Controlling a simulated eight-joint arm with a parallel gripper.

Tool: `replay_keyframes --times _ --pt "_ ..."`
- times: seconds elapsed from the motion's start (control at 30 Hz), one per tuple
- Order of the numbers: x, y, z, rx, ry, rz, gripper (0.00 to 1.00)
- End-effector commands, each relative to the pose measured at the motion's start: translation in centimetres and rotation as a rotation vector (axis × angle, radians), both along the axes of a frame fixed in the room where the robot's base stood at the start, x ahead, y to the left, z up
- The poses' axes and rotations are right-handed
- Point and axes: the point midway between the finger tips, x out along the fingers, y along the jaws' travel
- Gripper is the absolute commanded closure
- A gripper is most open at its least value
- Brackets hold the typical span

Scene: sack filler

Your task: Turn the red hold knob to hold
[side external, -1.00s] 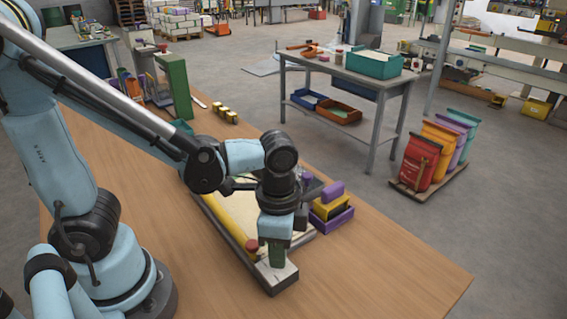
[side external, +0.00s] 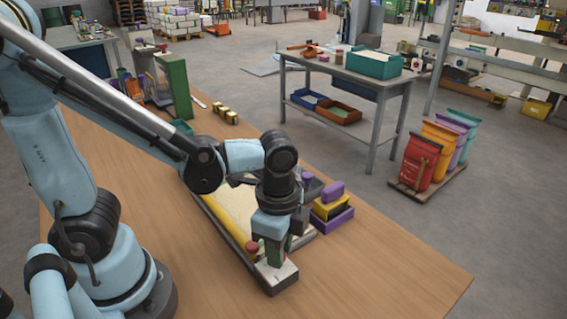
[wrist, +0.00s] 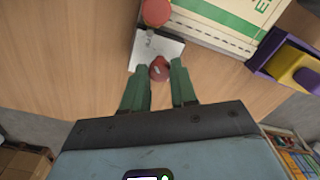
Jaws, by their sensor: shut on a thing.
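In the wrist view, a small round red knob (wrist: 159,68) with a pale mark on top sits between the green fingers of my gripper (wrist: 159,75), at the edge of a white labelled plate (wrist: 172,50). My gripper is shut on this knob. In the side external view my gripper (side external: 269,262) points down onto the pale-topped block (side external: 284,278) at the near end of the filler. Its fingers and body hide the held knob there. A second, larger red knob (wrist: 156,12) stands beyond; it also shows left of the fingers in the side external view (side external: 252,247). The label's wording is too small to read surely.
A cream sack (wrist: 232,10) with green print lies on the filler bed beside the plate. Purple and yellow bins (side external: 332,208) stand close to the right of my gripper. The wooden table (side external: 370,270) is clear at the front right.

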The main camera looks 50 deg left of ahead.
Motion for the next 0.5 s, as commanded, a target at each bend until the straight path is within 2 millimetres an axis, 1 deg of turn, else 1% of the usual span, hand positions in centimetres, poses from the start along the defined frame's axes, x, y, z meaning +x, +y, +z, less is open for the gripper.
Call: replay_keyframes --times 0.03,0.07,0.2,0.5 --pt "0.02 -0.02 -0.01 0.0 -0.001 -0.001 1.0" --pt "0.02 -0.02 -0.01 0.0 -0.001 -0.001 0.7" --pt "0.02 -0.01 -0.01 0.0 -0.001 -0.001 0.48" --pt "0.0 -0.01 0.04 0.0 0.0 0.0 0.47"
